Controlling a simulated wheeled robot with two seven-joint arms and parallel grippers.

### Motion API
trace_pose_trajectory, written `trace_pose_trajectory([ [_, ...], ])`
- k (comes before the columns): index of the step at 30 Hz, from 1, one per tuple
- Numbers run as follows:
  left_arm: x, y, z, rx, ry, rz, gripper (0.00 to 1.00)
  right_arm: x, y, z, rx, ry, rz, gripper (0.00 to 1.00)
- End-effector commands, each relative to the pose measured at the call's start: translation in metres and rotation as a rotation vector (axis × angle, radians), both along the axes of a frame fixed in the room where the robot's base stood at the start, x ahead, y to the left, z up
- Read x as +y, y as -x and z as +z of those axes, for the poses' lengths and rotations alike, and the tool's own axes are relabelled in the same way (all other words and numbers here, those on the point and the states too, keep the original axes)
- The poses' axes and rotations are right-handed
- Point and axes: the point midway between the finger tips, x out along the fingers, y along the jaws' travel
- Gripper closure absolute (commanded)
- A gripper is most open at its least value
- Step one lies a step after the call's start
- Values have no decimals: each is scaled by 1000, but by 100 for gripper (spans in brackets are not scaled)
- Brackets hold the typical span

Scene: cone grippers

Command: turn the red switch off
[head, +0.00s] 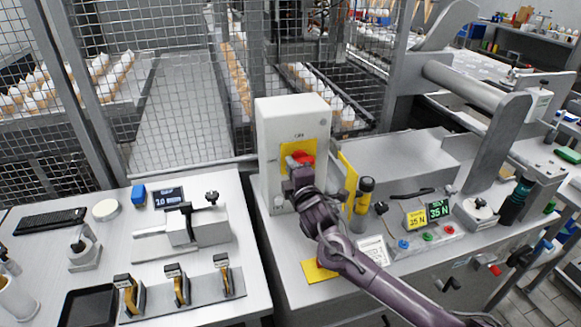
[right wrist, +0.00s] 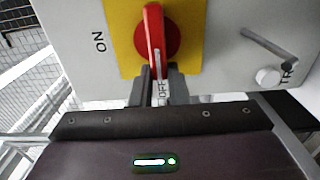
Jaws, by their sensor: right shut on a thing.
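The red switch (head: 304,157) sits on a yellow plate (head: 287,150) on the front of a light grey box (head: 290,112). The ON label (right wrist: 99,42) is to the left. My right gripper (head: 297,174) is in front of the box; its fingers (right wrist: 159,82) are shut on the lower end of the handle. The gripper hides part of the switch in the head view. My left gripper is not in view.
A yellow panel (head: 347,184) and a black-and-yellow post (head: 362,197) stand close right of my right gripper. A button box (head: 426,236) is farther right. The left table holds a clamp fixture (head: 182,232) and a black tray (head: 88,307). Wire fencing (head: 180,105) stands behind.

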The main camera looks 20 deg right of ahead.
Motion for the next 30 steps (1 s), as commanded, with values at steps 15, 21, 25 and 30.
trace_pose_trajectory([
  [15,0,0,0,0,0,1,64,-10,-1,-3,6,18,-22,80],
  [21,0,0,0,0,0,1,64,-8,-1,-2,4,16,-18,64],
  [25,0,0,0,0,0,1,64,-7,-1,-2,4,15,-15,64],
  [30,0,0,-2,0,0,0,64,-6,7,-3,4,15,-11,64],
])
